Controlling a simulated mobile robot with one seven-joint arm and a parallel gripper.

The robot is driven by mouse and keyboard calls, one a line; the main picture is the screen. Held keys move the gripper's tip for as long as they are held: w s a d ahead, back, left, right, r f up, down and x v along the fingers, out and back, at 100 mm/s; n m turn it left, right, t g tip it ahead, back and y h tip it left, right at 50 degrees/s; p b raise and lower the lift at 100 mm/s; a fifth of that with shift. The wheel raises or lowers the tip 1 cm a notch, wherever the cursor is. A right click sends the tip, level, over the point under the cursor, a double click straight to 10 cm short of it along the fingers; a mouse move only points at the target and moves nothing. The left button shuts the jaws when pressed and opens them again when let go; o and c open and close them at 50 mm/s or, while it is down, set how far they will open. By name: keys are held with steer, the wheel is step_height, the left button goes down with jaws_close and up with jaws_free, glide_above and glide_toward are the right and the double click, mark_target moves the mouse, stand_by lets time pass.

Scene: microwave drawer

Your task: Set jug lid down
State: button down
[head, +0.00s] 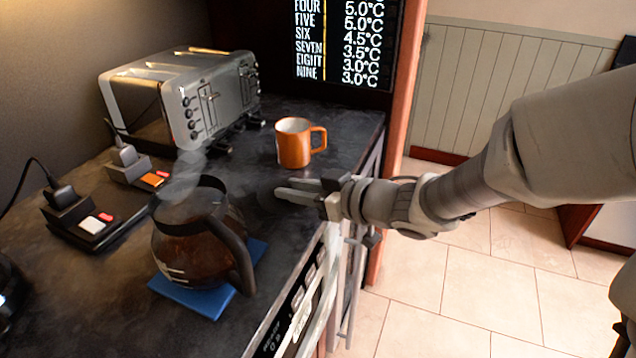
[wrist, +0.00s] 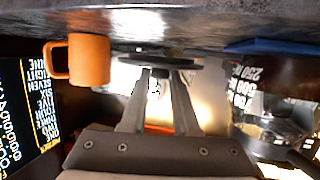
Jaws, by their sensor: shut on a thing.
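My gripper (head: 284,191) is over the dark counter, between the jug and the orange mug. In the wrist view, which shows the scene upside down, the gripper (wrist: 163,75) is shut on the jug lid (wrist: 190,63), a dark flat disc. The lid is level and very close to the counter top; I cannot tell whether it touches. In the head view the lid barely stands out against the dark counter. The glass jug (head: 185,252) of dark coffee stands upright on a blue mat (head: 205,304), with steam above it.
The orange mug (head: 292,146) stands behind my gripper. A silver toaster (head: 180,95) is at the back left. Dark switch boxes (head: 75,215) with cords lie left of the jug. The counter's front edge (head: 315,245) runs close to my gripper. A temperature screen (head: 340,45) is behind.

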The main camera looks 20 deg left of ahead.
steer(key=shift+f+b, duration=0.35)
steer(key=shift+f, duration=0.9)
steer(key=shift+f, duration=0.2)
steer(key=c, duration=0.7)
jaws_free()
steer(key=shift+o, duration=0.2)
